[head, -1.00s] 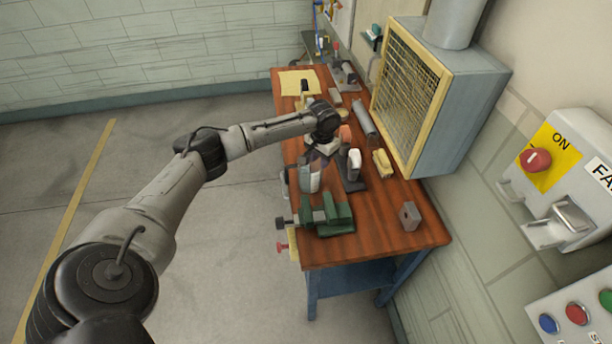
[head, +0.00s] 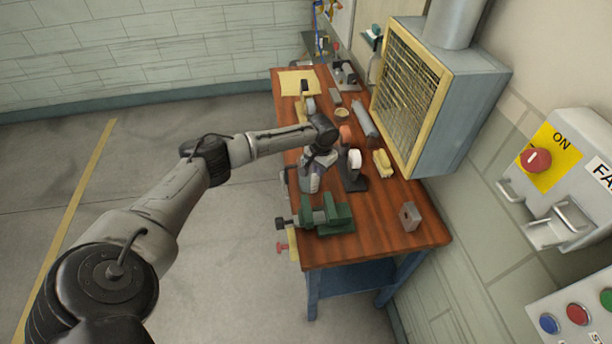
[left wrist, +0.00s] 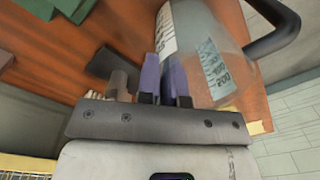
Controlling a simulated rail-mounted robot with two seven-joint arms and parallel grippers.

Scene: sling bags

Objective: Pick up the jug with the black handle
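The jug (head: 309,182) is a clear, grey-looking vessel near the left edge of the wooden workbench. In the left wrist view the jug (left wrist: 198,35) shows large, with measuring marks and a black handle (left wrist: 278,32) on its right side. My left gripper (left wrist: 164,78) reaches down over the jug from above. Its two bluish fingers are close together at the jug's near rim, and the jug's wall appears to run between them. In the head view the left gripper (head: 316,162) partly covers the jug's top. My right gripper is not in view.
A green vise (head: 330,217) stands in front of the jug on the workbench (head: 375,230). A dark stand with a white round part (head: 354,160) is close on the right. A yellow brush (head: 382,163) and a metal block (head: 409,216) lie farther right. A yellow-framed vent box rises behind.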

